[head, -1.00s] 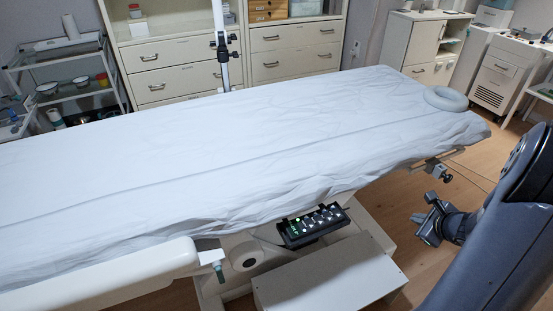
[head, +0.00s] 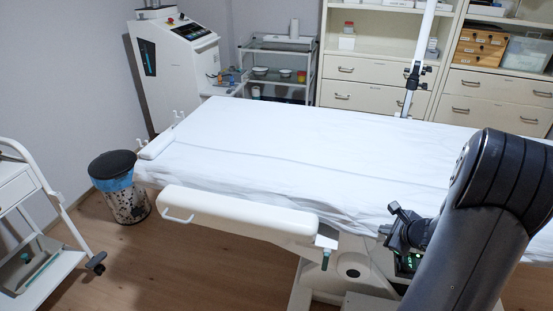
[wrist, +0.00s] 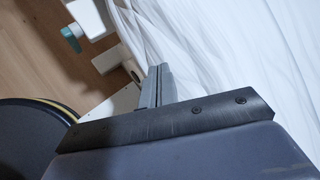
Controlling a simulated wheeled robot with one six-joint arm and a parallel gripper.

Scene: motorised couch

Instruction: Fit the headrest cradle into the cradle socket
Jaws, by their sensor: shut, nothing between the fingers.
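The couch (head: 270,165) is covered with a white sheet. I cannot make out the headrest cradle or the cradle socket in the current views; the couch's right end is outside the head view. My gripper (head: 393,210) is at the couch's near side, by the lit hand control (head: 408,262), and my arm hides part of that area. In the wrist view my gripper (wrist: 158,72) has its fingers together with nothing between them, beside the hanging sheet (wrist: 210,50).
A padded white armrest (head: 235,210) sticks out along the near side, with a teal-handled clamp (head: 326,258) at its end. A bin (head: 120,190) and a white trolley (head: 30,220) stand at the left.

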